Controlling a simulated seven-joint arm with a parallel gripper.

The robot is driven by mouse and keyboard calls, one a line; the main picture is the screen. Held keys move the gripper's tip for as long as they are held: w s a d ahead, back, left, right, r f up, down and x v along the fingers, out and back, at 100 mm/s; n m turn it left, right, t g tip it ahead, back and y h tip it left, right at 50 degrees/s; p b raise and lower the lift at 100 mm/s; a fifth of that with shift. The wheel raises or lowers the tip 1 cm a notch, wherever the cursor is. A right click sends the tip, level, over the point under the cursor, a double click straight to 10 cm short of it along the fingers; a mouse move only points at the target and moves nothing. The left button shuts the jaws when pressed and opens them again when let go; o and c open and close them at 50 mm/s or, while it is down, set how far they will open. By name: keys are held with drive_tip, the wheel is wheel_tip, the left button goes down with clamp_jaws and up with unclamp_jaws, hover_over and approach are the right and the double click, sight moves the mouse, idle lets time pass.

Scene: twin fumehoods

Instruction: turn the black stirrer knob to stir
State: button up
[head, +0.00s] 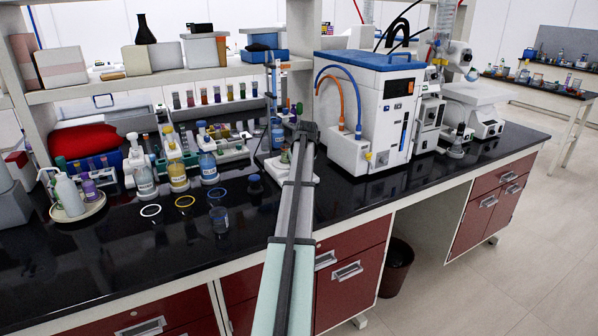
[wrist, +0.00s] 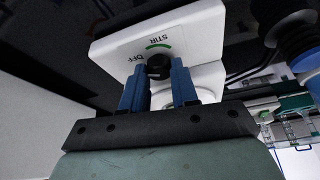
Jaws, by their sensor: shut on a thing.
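The white stirrer (wrist: 195,38) fills the upper middle of the wrist view. Its face carries the words STIR and OFF and a green arc. The round black stirrer knob (wrist: 158,62) sits below these marks, between the two blue fingertips of my gripper (wrist: 157,76). My gripper is shut on the knob, one finger on each side. Which mark the knob points to is hard to tell. In the head view part of the white stirrer (head: 277,166) shows on the black bench, left of my arm. My arm hides the knob and fingers there.
A large white and blue machine (head: 372,105) with hoses stands close to the right of my arm. Capped bottles (head: 207,160) and a small beaker (head: 219,218) stand to the left on the black bench. In the wrist view, a dark blue object (wrist: 288,35) is near the right.

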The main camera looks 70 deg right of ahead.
clamp_jaws()
drive_tip(key=shift+m, duration=0.3)
drive_tip(key=m+g, duration=0.1)
drive_tip(key=m, duration=0.1)
drive_tip(key=shift+w+a+m+h, duration=0.1)
drive_tip(key=shift+w+m+h, duration=0.05)
drive_tip(key=shift+m+h, duration=0.2)
drive_tip(key=m+g, duration=0.2)
drive_tip(key=m, duration=0.3)
drive_tip(key=shift+w+m, duration=0.15)
drive_tip(key=shift+m, duration=0.1)
drive_tip(key=m+g, duration=0.1)
drive_tip(key=m, duration=0.3)
drive_tip(key=shift+w+g, duration=0.1)
drive_tip(key=shift+g, duration=0.3)
drive_tip(key=shift+m+g+y, duration=0.5)
drive_tip(key=shift+m+y, duration=0.25)
drive_tip(key=shift+m, duration=1.35)
